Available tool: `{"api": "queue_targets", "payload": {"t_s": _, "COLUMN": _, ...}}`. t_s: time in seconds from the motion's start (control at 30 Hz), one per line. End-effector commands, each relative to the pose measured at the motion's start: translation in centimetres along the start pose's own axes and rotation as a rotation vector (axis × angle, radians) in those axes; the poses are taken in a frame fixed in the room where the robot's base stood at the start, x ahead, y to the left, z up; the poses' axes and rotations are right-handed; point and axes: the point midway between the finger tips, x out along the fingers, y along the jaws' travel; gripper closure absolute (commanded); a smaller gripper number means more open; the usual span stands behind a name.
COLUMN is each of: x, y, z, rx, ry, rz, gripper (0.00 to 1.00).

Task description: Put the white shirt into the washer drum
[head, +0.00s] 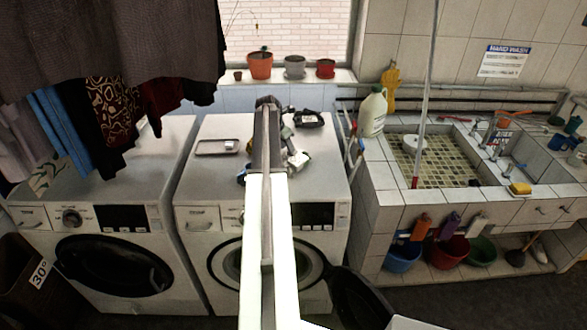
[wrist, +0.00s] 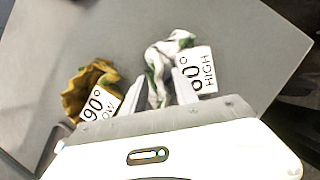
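In the wrist view a crumpled white cloth with green patches (wrist: 160,58), which may be the white shirt, lies on a flat grey surface beside a "90° HIGH" tag. My gripper (wrist: 160,82) is open, with its two pale fingers apart and part of the white cloth showing between them. I cannot tell whether they touch it. In the head view my arm reaches over the right washer (head: 190,195) and hides part of its top and front. The drum opening (head: 226,266) is partly visible, and its dark door (head: 358,300) stands open to the right.
A yellow-brown cloth (wrist: 88,85) with a 90° tag lies left of the white one. Small items, a tray (head: 205,148) and a black object (head: 308,119) are on the right washer. The left washer's door (head: 112,265) is shut. A tiled sink (head: 465,165) stands right.

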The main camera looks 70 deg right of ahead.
Motion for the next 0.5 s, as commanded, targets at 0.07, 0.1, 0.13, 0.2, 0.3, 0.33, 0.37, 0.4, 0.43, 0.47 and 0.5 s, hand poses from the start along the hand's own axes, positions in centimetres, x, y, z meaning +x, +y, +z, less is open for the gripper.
{"api": "queue_targets", "payload": {"t_s": 0.07, "x": 0.11, "y": -0.01, "z": 0.03, "rx": 0.0, "ry": 0.0, "rz": 0.0, "gripper": 0.65}}
{"api": "queue_targets", "payload": {"t_s": 0.1, "x": 0.01, "y": -0.03, "z": 0.06, "rx": 0.0, "ry": 0.0, "rz": 0.0, "gripper": 0.65}}
{"api": "queue_targets", "payload": {"t_s": 0.13, "x": -0.01, "y": -0.04, "z": 0.07, "rx": 0.001, "ry": 0.0, "rz": 0.0, "gripper": 0.65}}
{"api": "queue_targets", "payload": {"t_s": 0.2, "x": -0.02, "y": -0.05, "z": 0.08, "rx": 0.001, "ry": 0.0, "rz": 0.0, "gripper": 0.7}}
{"api": "queue_targets", "payload": {"t_s": 0.3, "x": -0.03, "y": -0.06, "z": 0.1, "rx": 0.001, "ry": 0.0, "rz": 0.0, "gripper": 0.98}}
{"api": "queue_targets", "payload": {"t_s": 0.33, "x": -0.03, "y": -0.06, "z": 0.1, "rx": 0.001, "ry": 0.0, "rz": 0.0, "gripper": 1.0}}
{"api": "queue_targets", "payload": {"t_s": 0.37, "x": -0.03, "y": -0.07, "z": 0.1, "rx": 0.002, "ry": 0.0, "rz": 0.0, "gripper": 1.0}}
{"api": "queue_targets", "payload": {"t_s": 0.4, "x": -0.03, "y": -0.07, "z": 0.1, "rx": 0.002, "ry": 0.0, "rz": 0.0, "gripper": 1.0}}
{"api": "queue_targets", "payload": {"t_s": 0.43, "x": -0.02, "y": -0.08, "z": 0.1, "rx": 0.002, "ry": 0.001, "rz": 0.0, "gripper": 1.0}}
{"api": "queue_targets", "payload": {"t_s": 0.47, "x": -0.02, "y": -0.09, "z": 0.1, "rx": 0.002, "ry": 0.001, "rz": 0.0, "gripper": 1.0}}
{"api": "queue_targets", "payload": {"t_s": 0.5, "x": -0.02, "y": -0.09, "z": 0.1, "rx": 0.002, "ry": 0.001, "rz": -0.001, "gripper": 1.0}}
